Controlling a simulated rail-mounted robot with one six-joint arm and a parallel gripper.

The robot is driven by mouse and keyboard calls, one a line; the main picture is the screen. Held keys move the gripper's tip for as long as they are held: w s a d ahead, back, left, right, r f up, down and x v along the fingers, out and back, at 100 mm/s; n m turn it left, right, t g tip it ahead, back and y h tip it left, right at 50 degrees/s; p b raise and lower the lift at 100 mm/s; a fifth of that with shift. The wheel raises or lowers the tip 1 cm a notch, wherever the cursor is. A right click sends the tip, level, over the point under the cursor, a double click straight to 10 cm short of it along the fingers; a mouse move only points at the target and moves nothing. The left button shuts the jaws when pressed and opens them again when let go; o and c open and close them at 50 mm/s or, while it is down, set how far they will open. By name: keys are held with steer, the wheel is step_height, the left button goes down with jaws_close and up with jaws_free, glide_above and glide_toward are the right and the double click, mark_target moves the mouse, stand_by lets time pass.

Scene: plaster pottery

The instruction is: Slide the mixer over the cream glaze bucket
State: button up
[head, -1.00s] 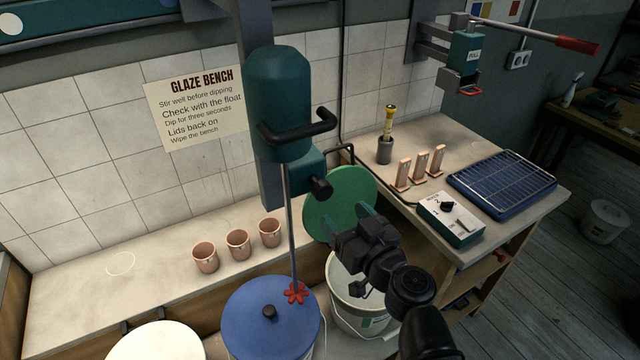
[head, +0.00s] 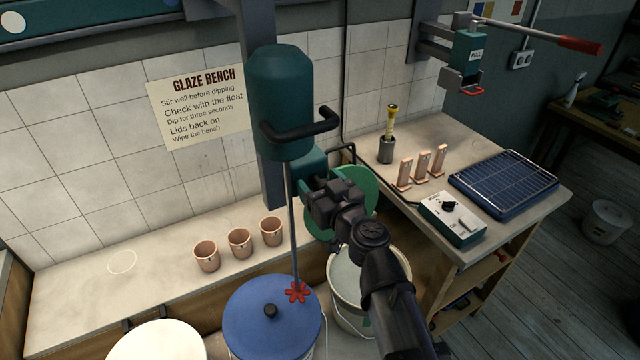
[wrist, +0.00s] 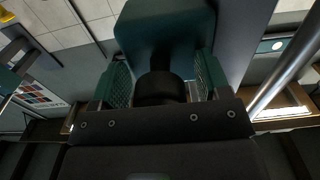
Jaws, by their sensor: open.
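The mixer (head: 278,95) is a dark teal motor with a black bar handle, hung on a grey column. Its thin shaft ends in a red stirrer (head: 298,292), which shows over the right part of the blue bucket lid (head: 258,325). An open white bucket (head: 345,315) with pale contents, possibly the cream glaze, stands to the right, partly behind my arm. My gripper (wrist: 160,78) is open, with its teal fingers on either side of a black knob (wrist: 160,92) below the mixer's teal housing. Whether the fingers touch it I cannot tell. The head view hides the knob behind my wrist.
A green lid (head: 368,190) leans behind the open bucket. A white lid (head: 158,342) is at the lower left. Small clay cups (head: 239,243) stand on the back ledge. A control box (head: 452,218) and a blue rack tray (head: 505,182) are on the right bench.

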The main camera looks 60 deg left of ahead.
steer(key=shift+c, duration=0.4)
steer(key=c, duration=1.2)
